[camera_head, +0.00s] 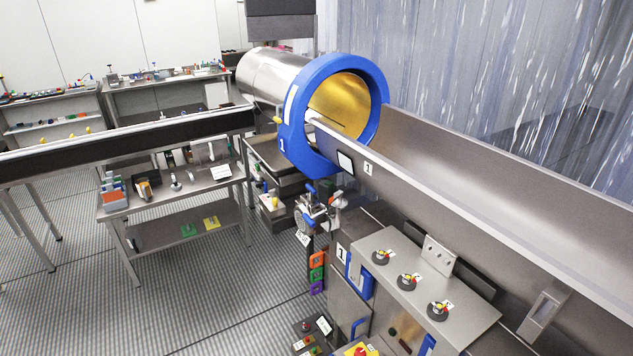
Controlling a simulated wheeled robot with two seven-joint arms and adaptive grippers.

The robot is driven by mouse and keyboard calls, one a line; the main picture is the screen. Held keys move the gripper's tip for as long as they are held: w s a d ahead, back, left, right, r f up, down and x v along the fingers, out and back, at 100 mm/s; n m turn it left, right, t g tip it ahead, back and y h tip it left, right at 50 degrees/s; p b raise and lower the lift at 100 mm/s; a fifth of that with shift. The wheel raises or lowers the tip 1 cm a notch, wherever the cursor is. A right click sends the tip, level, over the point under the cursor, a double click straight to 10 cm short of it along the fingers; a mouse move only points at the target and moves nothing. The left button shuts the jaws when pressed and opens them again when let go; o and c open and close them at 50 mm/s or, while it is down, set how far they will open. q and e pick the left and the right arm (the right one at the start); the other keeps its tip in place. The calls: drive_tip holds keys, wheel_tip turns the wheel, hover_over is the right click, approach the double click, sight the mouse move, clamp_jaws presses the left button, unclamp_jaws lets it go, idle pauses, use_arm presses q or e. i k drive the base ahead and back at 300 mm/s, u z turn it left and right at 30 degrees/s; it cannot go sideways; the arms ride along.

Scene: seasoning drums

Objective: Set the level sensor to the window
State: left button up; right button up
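A steel seasoning drum (270,75) with a blue front ring (300,105) and a yellow inside lies at the top centre. A long steel trough (480,165) runs from its mouth to the lower right. A small pale square panel (345,161) is on the trough's side near the drum; I cannot tell whether it is the window. A metal bracket (540,315) with a slot is on the trough's side at the lower right. I cannot pick out the level sensor for certain. Neither of my grippers is in view.
A steel cabinet (425,290) with several rotary knobs stands below the trough. A valve-like assembly (315,210) with blue handles is under the drum. A two-tier bench (180,190) with tools is at left, under a conveyor (130,137). The floor (190,300) at lower left is clear.

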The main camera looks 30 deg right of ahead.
sight(326, 196)
drive_tip(key=z, duration=0.35)
drive_tip(key=i, duration=0.65)
drive_tip(key=z, duration=0.55)
